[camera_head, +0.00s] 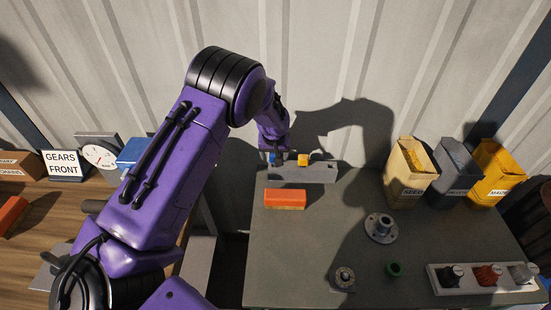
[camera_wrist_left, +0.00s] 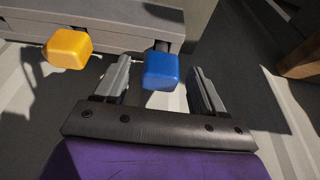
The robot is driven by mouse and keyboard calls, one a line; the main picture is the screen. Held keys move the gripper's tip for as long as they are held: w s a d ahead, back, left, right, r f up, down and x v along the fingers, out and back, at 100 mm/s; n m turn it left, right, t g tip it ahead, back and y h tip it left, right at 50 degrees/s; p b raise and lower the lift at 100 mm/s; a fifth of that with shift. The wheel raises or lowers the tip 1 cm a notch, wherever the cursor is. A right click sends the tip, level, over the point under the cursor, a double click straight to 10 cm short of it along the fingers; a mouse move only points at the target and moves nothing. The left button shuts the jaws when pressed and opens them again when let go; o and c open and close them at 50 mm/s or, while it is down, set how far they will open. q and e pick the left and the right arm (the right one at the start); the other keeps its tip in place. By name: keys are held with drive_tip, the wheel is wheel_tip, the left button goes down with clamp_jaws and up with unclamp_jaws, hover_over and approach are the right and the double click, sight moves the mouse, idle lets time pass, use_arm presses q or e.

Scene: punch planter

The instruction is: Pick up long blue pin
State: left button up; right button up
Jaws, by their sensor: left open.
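The blue pin (camera_wrist_left: 161,71) has a squarish blue head and stands at a grey slotted block (camera_wrist_left: 90,32). In the wrist view its head lies between the two fingers of my left gripper (camera_wrist_left: 160,66), with a gap on both sides. The gripper is open and holds nothing. In the head view the blue pin (camera_head: 272,159) shows only as a small patch below my left gripper (camera_head: 275,150), at the left end of the grey block (camera_head: 318,174). A yellow pin (camera_wrist_left: 67,48) stands to its left in the wrist view. The pin's length is mostly hidden.
An orange-red block (camera_head: 285,198) lies in front of the grey block on the dark table (camera_head: 320,240). Several bins (camera_head: 408,182) stand at the back right.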

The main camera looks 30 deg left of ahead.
use_arm(q)
drive_tip(key=shift+x, duration=1.2)
drive_tip(key=shift+r, duration=0.1)
drive_tip(key=c, duration=1.1)
